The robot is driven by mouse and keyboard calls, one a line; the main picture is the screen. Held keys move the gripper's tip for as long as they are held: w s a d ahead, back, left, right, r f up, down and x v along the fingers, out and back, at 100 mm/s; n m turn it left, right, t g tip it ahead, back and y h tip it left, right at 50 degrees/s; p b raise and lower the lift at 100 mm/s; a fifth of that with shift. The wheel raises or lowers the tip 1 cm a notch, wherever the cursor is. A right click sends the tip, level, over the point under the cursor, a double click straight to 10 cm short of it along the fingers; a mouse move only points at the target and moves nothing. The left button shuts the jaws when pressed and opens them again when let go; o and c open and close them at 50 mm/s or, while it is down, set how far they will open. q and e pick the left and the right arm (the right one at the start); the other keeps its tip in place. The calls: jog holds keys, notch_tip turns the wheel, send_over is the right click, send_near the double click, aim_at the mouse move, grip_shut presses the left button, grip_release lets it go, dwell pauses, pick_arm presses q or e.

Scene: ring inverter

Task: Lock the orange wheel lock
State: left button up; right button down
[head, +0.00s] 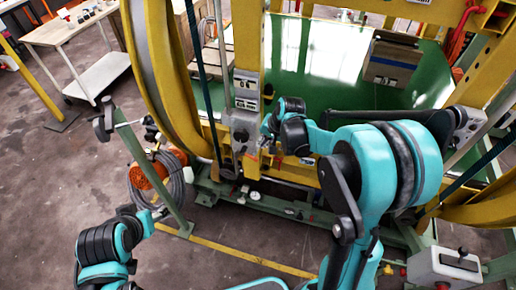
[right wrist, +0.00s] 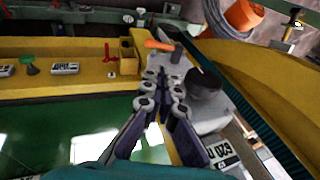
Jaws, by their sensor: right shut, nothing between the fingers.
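The orange wheel lock shows in the right wrist view as a small orange lever (right wrist: 158,45) on a grey metal block, just beyond my fingertips. My right gripper (right wrist: 163,85) is shut and empty, its fingertips over the block and apart from the lever as far as I can tell. In the head view my right gripper (head: 268,138) is beside the grey block (head: 243,125) on the yellow post, and the arm partly hides it. My left arm is at the lower left of the head view; its fingers cannot be made out clearly.
The yellow ring frame (head: 160,75) curves around a green glossy platform (head: 315,60). An orange motor (head: 150,170) with coiled cable and a green post (head: 160,180) stand left of the frame. A black knob (right wrist: 205,82) sits right of my fingers in the wrist view.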

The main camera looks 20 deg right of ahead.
aim_at(252, 157)
jog(key=b+x, duration=0.3)
jog(key=x, duration=1)
jog(key=shift+d+f+y+b, duration=0.1)
jog(key=shift+f+y+b, duration=0.15)
jog(key=shift+b, duration=0.45)
